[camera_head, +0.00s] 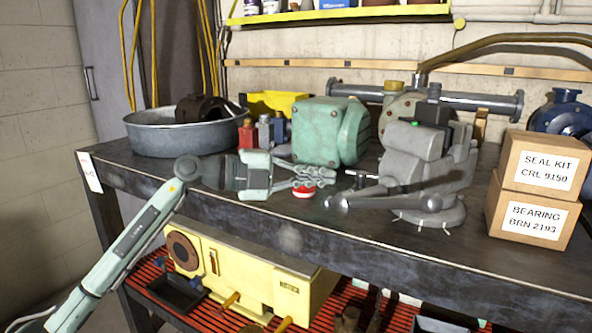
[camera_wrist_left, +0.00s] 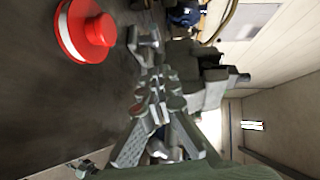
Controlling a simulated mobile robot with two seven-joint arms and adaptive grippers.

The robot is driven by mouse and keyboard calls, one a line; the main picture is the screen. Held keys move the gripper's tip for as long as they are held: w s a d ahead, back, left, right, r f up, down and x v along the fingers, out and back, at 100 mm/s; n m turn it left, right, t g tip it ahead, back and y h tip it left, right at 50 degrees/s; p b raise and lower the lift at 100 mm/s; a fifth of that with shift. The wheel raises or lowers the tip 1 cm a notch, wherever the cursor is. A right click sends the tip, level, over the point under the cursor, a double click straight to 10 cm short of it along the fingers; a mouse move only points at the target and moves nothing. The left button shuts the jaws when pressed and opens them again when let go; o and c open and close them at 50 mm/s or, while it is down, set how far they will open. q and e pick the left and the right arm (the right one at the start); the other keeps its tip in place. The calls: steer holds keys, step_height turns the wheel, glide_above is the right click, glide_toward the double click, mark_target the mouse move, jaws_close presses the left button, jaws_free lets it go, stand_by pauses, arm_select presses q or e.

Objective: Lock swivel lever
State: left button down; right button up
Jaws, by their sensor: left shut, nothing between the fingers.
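A grey bench vise (camera_head: 428,160) stands on the dark workbench, right of centre, on a round base (camera_head: 430,211). A small T-shaped lever (camera_head: 360,180) sticks out on its left side; I cannot tell for sure whether it is the swivel lever. A longer bar with a knobbed end (camera_head: 375,198) points left, low in front of the vise. My left gripper (camera_head: 328,174) is shut and empty, left of the small lever, with a gap between them. In the left wrist view its fingers (camera_wrist_left: 158,82) point towards the vise. My right gripper is not in view.
A red and white round cap (camera_head: 304,192) sits just below my left gripper, near the bench's front edge. A green motor (camera_head: 330,130) stands behind the gripper. Two cardboard boxes (camera_head: 529,218) are stacked to the right of the vise. A metal tub (camera_head: 175,140) stands at the left.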

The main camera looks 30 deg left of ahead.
mark_target(355, 175)
arm_select(q)
steer(key=w, duration=0.1)
steer(key=w+d, duration=0.1)
steer(key=w, duration=0.2)
steer(key=shift+d+f, duration=0.25)
steer(key=shift+f, duration=0.05)
steer(key=shift+w+f+p, duration=0.25)
steer(key=shift+w+p, duration=0.05)
steer(key=shift+w, duration=0.3)
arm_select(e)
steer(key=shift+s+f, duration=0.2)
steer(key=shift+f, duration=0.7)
arm_select(q)
steer(key=shift+a, duration=0.1)
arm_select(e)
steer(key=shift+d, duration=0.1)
